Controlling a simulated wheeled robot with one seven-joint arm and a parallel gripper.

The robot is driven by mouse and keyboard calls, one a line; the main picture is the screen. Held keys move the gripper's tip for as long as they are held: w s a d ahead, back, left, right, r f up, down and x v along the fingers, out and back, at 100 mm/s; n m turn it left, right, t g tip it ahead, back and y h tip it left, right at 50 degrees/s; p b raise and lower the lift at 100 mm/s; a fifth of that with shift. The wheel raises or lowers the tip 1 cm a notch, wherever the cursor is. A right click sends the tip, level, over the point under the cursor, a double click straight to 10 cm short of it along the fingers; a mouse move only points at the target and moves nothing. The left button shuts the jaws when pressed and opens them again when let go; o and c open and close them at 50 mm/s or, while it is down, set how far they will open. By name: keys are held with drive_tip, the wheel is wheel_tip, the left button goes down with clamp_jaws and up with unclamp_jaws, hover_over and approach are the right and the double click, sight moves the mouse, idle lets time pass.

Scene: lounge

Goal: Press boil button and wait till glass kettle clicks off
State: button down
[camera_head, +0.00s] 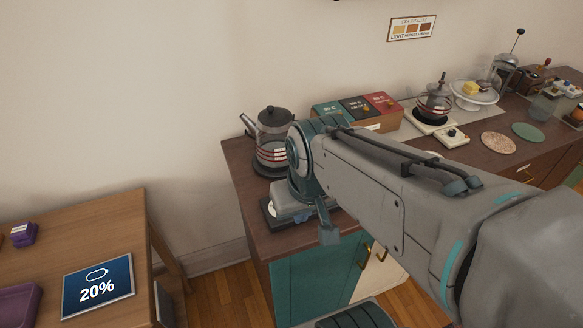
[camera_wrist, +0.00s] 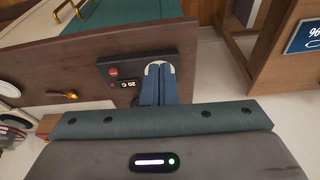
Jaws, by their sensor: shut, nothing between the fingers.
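The kettle (camera_head: 272,148), with a dark lid, spout and glass body with red stripes, stands upright at the back left of the brown counter. A dark control panel (camera_wrist: 130,66) lies on the counter in front of it; its left end also shows in the head view (camera_head: 267,216). The panel has a red button (camera_wrist: 113,72), a small lit display (camera_wrist: 127,85) and a pale round part (camera_wrist: 153,66). My gripper (camera_wrist: 159,70) is shut and empty, its blue fingertips over the pale part and partly hiding it. I cannot tell whether they touch it.
A second glass pot (camera_head: 435,103) stands farther right, past a box of coloured packets (camera_head: 358,109). A cake stand (camera_head: 474,97) and coasters (camera_head: 499,143) are beyond. A wooden table (camera_head: 75,240) with a 20% screen (camera_head: 98,287) is at left.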

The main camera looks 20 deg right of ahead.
idle(0.3)
drive_tip(key=w+d+r+g, duration=0.1)
drive_tip(key=w+d+g, duration=0.2)
drive_tip(key=w+d, duration=0.9)
drive_tip(key=shift+w+r, duration=0.15)
drive_tip(key=shift+w, duration=0.3)
wheel_tip(320, 180, down, 14)
drive_tip(key=shift+r+p, duration=0.1)
drive_tip(key=shift+p, duration=0.45)
